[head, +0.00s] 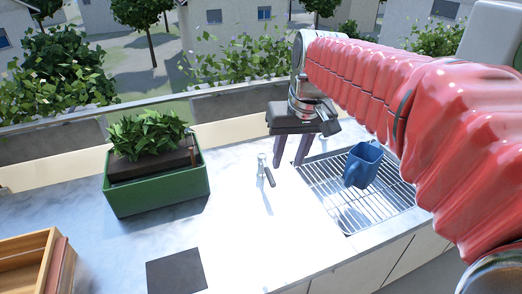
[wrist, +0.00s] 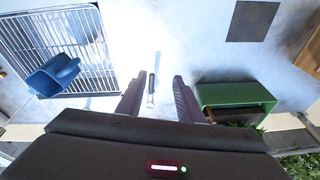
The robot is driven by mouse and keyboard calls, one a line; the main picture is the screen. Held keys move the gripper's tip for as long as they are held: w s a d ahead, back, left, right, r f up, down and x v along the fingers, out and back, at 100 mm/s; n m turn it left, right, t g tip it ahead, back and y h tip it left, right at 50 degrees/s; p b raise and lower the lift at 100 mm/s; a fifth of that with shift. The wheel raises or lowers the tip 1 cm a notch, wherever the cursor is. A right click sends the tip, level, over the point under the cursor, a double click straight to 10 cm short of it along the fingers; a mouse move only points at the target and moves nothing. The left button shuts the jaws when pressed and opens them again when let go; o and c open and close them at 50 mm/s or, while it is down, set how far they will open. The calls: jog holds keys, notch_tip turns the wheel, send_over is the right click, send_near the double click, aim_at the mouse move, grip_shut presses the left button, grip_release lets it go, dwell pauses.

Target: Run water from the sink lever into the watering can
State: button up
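The blue watering can (head: 362,165) stands on the wire rack of the sink (head: 345,217), right of my gripper in the head view. It shows at the left in the wrist view (wrist: 53,76). The sink lever (head: 265,169) is a small metal post with a dark handle on the counter, left of the sink. In the wrist view the lever (wrist: 151,88) appears between my two fingers. My gripper (head: 289,164) is open and empty, fingers pointing down, beside the lever in the head view. I cannot tell its exact height above the counter.
A green planter (head: 158,194) with leafy plants stands left on the counter. A dark square plate (head: 176,271) lies at the front, and a wooden crate (head: 30,262) sits at the front left. The pale counter around the lever is clear. A railing (head: 90,125) runs behind.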

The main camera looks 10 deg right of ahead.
jog(key=w+d+f+g, duration=0.1)
jog(key=w, duration=0.8)
jog(key=g+y, duration=0.1)
jog(key=g, duration=0.1)
send_over(271, 175)
jog(key=d, duration=0.3)
notch_tip(271, 175, down, 4)
jog(key=shift+w+f+n, duration=0.1)
jog(key=shift+w+n, duration=0.1)
jog(key=shift+n, duration=0.1)
jog(key=a+f, duration=0.1)
jog(key=f, duration=0.3)
jog(key=a+f, duration=0.1)
jog(key=f, duration=0.8)
jog(key=shift+s+a+f, duration=0.1)
jog(key=shift+a+f, duration=0.15)
jog(key=shift+a, duration=0.15)
grip_shut()
